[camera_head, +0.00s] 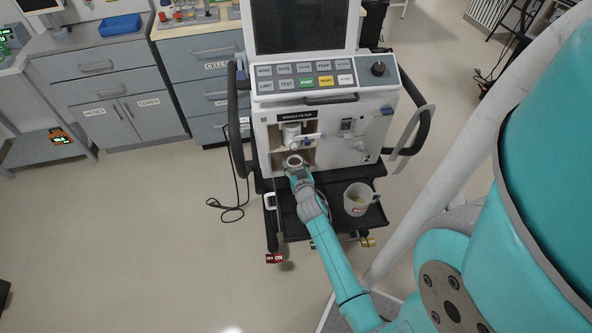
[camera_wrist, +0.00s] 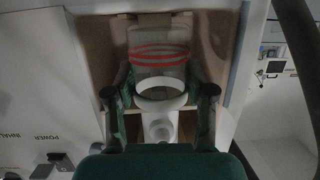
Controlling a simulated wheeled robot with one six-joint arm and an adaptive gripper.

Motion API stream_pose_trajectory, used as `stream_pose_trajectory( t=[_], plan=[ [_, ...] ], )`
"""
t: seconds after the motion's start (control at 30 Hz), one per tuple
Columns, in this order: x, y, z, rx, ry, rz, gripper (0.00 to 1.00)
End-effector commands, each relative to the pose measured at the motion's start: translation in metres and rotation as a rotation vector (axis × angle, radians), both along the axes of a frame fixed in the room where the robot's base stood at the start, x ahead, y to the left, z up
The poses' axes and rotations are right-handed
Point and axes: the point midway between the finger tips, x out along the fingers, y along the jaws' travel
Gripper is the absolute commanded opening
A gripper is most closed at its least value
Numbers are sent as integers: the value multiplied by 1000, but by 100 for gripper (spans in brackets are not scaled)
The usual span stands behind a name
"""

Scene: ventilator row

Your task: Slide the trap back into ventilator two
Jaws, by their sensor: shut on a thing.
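The ventilator (camera_head: 350,111) stands on a black cart, with an open bay low on its front. My gripper (camera_head: 297,168) is at the mouth of that bay. In the wrist view my gripper (camera_wrist: 160,98) has a finger on each side of the trap and is shut on it. The trap (camera_wrist: 160,92) shows a white ring and a neck pointing toward the wrist. A clear part with red bands (camera_wrist: 158,55) lies just beyond the ring, inside the tan-walled bay (camera_wrist: 213,55). I cannot tell whether the trap touches the bay. A white fitting (camera_head: 292,134) sits above the trap in the head view.
Black handles (camera_head: 415,118) flank the ventilator. A black cable (camera_head: 231,213) lies on the floor at left.

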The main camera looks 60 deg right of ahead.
Motion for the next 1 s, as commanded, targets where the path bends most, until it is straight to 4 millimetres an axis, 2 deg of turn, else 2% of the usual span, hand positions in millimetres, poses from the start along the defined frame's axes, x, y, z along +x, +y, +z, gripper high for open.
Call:
stream_pose_trajectory(
  t=[1.0],
  plan=[
    [40, -54, -1, -1, -1, 0, 19]
  ],
)
